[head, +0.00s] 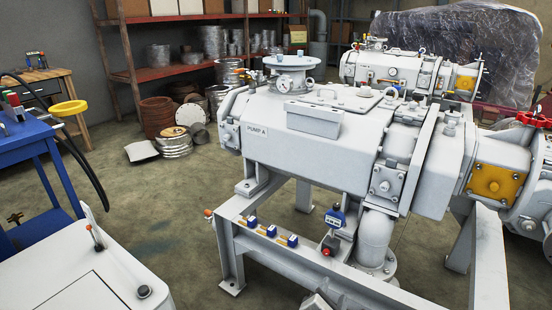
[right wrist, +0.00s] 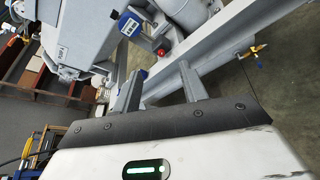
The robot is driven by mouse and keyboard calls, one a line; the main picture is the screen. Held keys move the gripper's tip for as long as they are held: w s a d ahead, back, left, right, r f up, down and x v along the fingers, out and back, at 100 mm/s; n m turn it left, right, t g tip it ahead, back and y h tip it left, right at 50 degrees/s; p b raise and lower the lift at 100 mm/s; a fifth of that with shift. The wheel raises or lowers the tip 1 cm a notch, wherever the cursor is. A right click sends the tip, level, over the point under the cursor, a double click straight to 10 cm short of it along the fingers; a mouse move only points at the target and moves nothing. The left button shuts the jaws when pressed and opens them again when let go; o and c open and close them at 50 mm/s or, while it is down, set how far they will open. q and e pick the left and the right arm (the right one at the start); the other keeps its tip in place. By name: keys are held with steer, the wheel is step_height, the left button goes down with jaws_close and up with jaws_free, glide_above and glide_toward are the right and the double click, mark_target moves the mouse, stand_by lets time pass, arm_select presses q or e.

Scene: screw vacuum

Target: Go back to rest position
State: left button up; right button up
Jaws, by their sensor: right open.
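My right gripper shows in the right wrist view (right wrist: 160,85) with its two grey fingers apart and nothing held between them. The fingers point towards the grey rail of the pump stand; I cannot tell whether they touch it. In the head view only a small grey piece at the bottom edge, below the rail, may belong to it. My left gripper is not in view. Pump A (head: 310,130), a large pale grey machine, sits on its steel stand (head: 300,260). A blue gauge (head: 335,216) and a red button (head: 327,250) are at the rail.
Several small blue-and-yellow parts (head: 270,231) sit along the rail, with an orange-tipped valve (head: 208,213) at its left end. A blue cart (head: 30,140) stands at left, with shelves (head: 180,70) behind. Floor (head: 160,200) between cart and stand is clear.

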steer(key=s+d+r+m+g+y, duration=0.2)
steer(key=s+m+g, duration=0.1)
steer(key=s+m, duration=0.5)
steer(key=s+d+r+m+g+y, duration=0.1)
steer(key=s+d+m+g, duration=0.25)
steer(key=s+m, duration=0.5)
steer(key=s+d+r+m+g+y, duration=0.2)
steer(key=s+m+g, duration=0.3)
steer(key=s, duration=0.5)
arm_select(q)
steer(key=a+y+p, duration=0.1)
steer(key=p, duration=0.2)
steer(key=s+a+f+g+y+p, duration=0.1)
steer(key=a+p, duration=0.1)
steer(key=p, duration=0.1)
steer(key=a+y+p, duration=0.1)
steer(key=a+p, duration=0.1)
steer(key=p, duration=0.1)
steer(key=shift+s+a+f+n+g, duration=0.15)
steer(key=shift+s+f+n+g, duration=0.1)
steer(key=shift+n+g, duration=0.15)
arm_select(e)
steer(key=w+a+r+t+y, duration=0.3)
steer(key=w+a+r+t, duration=0.3)
steer(key=t, duration=0.2)
steer(key=shift+w+a+m+t+y, duration=0.25)
steer(key=shift+a+m+t+y, duration=0.05)
steer(key=shift+a+m+t, duration=0.05)
